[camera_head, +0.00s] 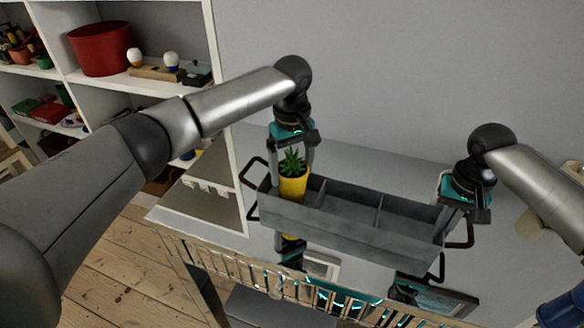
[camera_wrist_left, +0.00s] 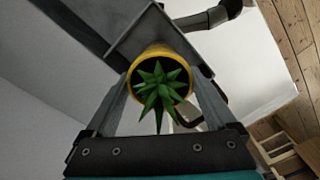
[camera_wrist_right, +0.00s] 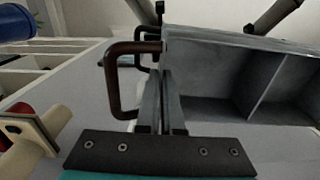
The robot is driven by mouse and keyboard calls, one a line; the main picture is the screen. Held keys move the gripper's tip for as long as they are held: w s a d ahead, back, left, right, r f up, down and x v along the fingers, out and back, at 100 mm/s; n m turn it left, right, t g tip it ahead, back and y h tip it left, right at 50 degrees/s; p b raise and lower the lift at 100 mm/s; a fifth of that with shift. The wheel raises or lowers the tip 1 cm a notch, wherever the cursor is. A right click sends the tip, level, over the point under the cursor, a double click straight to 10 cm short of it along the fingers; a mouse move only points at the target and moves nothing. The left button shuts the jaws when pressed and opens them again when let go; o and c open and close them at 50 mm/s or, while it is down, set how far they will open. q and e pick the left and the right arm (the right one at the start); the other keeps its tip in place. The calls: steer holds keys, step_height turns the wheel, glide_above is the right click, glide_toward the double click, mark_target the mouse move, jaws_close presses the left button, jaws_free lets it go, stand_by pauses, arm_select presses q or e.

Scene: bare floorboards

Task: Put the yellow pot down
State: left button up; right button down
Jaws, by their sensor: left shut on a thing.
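The yellow pot (camera_head: 293,188) with a spiky green plant is upright at the left end of the grey tray (camera_head: 350,238). My left gripper (camera_head: 292,165) is shut on the pot, one finger on each side; the left wrist view shows the pot's rim (camera_wrist_left: 186,62) and plant between the fingers. The pot is over or in the tray's left compartment; whether its base touches the bottom is hidden. My right gripper (camera_head: 464,205) is at the tray's right end. In the right wrist view its fingers (camera_wrist_right: 162,105) are close together at the end wall, beside the dark handle.
The tray has dividers, empty compartments to the right of the pot, and dark end handles. White shelves (camera_head: 130,83) with a red bucket (camera_head: 101,48) stand at left.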

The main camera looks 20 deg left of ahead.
arm_select(q)
steer(key=o, duration=1.6)
steer(key=shift+f, duration=0.1)
step_height(320, 180, up, 12)
steer(key=shift+r, duration=0.2)
arm_select(e)
steer(key=c, duration=1.5)
jaws_free()
steer(key=o, duration=0.5)
